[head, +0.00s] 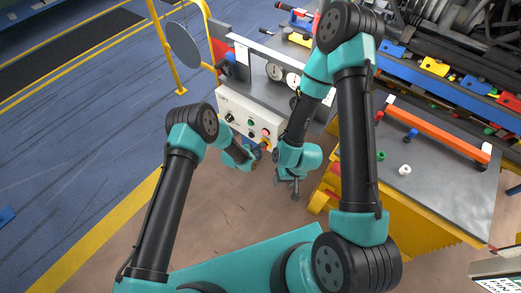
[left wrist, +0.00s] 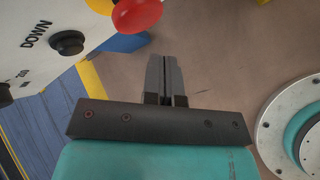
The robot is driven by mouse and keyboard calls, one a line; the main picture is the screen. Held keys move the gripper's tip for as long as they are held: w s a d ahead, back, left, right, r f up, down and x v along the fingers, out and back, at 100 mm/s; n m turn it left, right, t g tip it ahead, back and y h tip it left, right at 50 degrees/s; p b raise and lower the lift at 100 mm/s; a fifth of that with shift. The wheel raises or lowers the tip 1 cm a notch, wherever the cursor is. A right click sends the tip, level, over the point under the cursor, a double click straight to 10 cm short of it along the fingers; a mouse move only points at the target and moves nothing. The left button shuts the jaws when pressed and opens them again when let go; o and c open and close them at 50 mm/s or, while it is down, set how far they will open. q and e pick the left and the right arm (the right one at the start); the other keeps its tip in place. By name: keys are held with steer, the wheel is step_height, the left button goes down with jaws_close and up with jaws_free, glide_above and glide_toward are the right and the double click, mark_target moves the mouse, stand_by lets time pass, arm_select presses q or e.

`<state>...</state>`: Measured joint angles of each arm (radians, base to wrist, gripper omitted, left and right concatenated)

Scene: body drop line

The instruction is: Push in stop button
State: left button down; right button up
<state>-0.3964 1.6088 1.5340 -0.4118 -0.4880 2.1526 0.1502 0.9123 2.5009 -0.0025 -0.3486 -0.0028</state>
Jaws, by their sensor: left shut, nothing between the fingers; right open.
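The red stop button (left wrist: 138,13) on its yellow base sits at the top edge of the left wrist view, partly cut off. It is on the white control box (head: 238,110). In the head view the button area is small and partly covered by my left gripper. My left gripper (head: 261,151) is shut and empty, just below the box's lower right corner. In the left wrist view its fingertips (left wrist: 163,62) are together, lower than the red button and to its right, with a visible gap. My right gripper (head: 295,194) is open and empty, pointing down over the floor.
A black button (left wrist: 67,43) labelled DOWN is beside the stop button. Gauges (head: 283,75) stand above the box. A grey-topped workbench (head: 440,185) with an orange bar (head: 435,132) stands at right. A round mirror (head: 183,46) is upper left. Open floor lies below.

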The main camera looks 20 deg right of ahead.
arm_select(q)
steer(key=shift+s+a, duration=0.45)
steer(key=shift+a, duration=0.25)
steer(key=shift+s+a, duration=0.45)
steer(key=shift+a, duration=0.25)
steer(key=shift+s+a, duration=0.45)
steer(key=shift+a, duration=0.25)
steer(key=s+a+r+m+y, duration=0.1)
steer(key=s+a+r+m, duration=0.25)
steer(key=a, duration=0.65)
steer(key=s+a+r+m+y, duration=0.1)
steer(key=s+a+r+m, duration=0.2)
steer(key=a, duration=0.8)
steer(key=s+a+r+m+g+y, duration=0.1)
steer(key=s+a+r+m, duration=0.3)
steer(key=s+a, duration=0.3)
steer(key=s+a+r+m+g+y, duration=0.1)
steer(key=s+a+r+m+g, duration=0.1)
steer(key=s+a+r+m, duration=0.2)
steer(key=s+a+r, duration=0.2)
steer(key=s+a, duration=0.2)
steer(key=shift+a, duration=0.4)
